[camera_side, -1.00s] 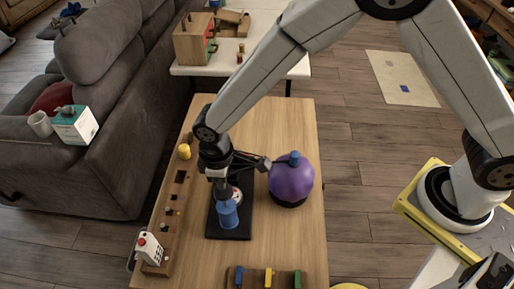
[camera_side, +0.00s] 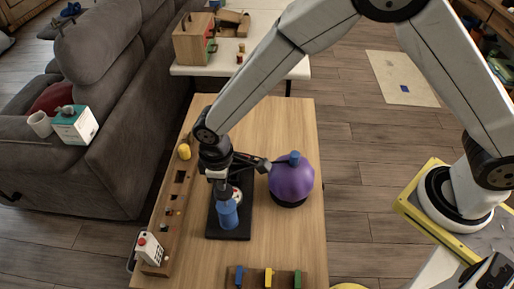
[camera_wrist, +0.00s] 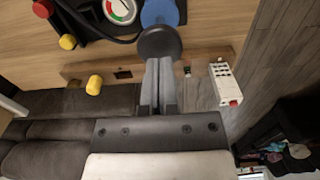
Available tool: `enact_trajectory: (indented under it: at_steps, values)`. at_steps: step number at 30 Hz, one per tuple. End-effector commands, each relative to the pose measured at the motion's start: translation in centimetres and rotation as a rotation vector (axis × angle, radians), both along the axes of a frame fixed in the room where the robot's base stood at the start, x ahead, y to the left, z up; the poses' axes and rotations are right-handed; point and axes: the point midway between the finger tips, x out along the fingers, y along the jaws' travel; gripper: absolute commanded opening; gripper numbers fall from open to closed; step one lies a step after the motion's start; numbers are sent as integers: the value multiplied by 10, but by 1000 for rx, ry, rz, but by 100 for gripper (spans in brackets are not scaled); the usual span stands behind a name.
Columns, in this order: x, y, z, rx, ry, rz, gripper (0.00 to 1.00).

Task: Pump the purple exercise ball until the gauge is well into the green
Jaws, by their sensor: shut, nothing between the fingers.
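The purple exercise ball (camera_side: 292,182) sits on a dark ring on the table, with a blue cap on top. Left of it, the pump has a blue cylinder (camera_side: 228,215) on a black base (camera_side: 236,232). The cylinder also shows in the wrist view (camera_wrist: 160,11). The round gauge (camera_wrist: 119,10) beside it has red and green sections; its needle reading is too small to tell. A round black knob (camera_wrist: 160,43) stands over the pump. My gripper (camera_wrist: 163,62) is shut and empty, its fingertips at the knob; whether they touch it I cannot tell.
A wooden rack (camera_side: 175,205) runs along the table's left edge, with a white box with a red button (camera_side: 149,247) at its near end. A coloured-peg block (camera_side: 267,277) is at the front. A yellow piece (camera_side: 184,151) sits back left. The table's right side is clear.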

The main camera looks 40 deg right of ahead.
Motion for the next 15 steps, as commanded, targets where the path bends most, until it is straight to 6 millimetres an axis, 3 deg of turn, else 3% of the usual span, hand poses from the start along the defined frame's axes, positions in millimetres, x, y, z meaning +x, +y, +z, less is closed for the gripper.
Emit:
enact_trajectory:
  at_steps: [15]
  values:
    - [0,0,-23,0,0,0,0]
